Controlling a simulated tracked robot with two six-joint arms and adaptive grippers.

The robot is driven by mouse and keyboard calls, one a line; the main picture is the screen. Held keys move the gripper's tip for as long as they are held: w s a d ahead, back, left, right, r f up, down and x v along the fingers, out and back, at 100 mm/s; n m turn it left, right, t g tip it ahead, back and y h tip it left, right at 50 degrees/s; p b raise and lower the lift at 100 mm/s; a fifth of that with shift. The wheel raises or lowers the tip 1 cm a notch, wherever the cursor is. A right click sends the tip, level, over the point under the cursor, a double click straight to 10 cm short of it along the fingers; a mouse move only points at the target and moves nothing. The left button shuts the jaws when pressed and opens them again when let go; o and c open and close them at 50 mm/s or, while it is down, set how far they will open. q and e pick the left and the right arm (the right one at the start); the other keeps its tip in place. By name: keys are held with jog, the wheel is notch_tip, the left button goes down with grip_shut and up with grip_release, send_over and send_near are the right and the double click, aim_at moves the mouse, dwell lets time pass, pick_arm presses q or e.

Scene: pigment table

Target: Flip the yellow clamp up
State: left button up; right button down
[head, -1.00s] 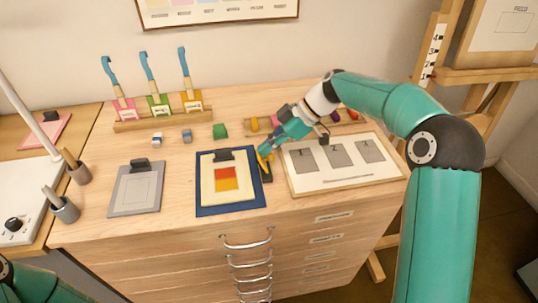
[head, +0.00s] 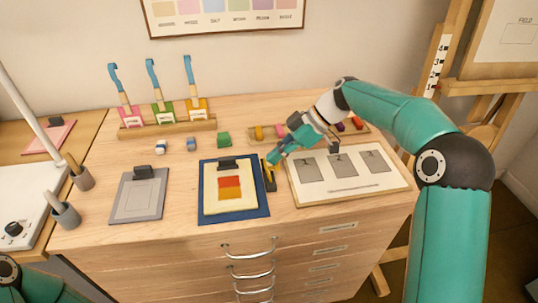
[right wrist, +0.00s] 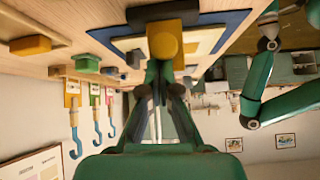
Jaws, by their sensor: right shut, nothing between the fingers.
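The yellow clamp (head: 269,173) sits at the right edge of the blue board (head: 205,211), with a dark part beside its yellow part. In the right wrist view the yellow end of the clamp (right wrist: 165,41) is just beyond my fingertips, with its dark base behind it. My right gripper (head: 272,159) is shut and empty, right at the clamp. I cannot tell whether the fingers touch it. My left gripper is out of view; only part of my left arm shows at the lower left.
A white panel with grey swatches (head: 345,187) lies close on the right. A grey clipboard (head: 124,213) lies to the left.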

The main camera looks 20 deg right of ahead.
jog(key=p+v, duration=0.5)
jog(key=v, duration=0.4)
jog(key=shift+d+f, duration=0.2)
jog(key=shift+d, duration=0.35)
jog(key=shift+s, duration=0.15)
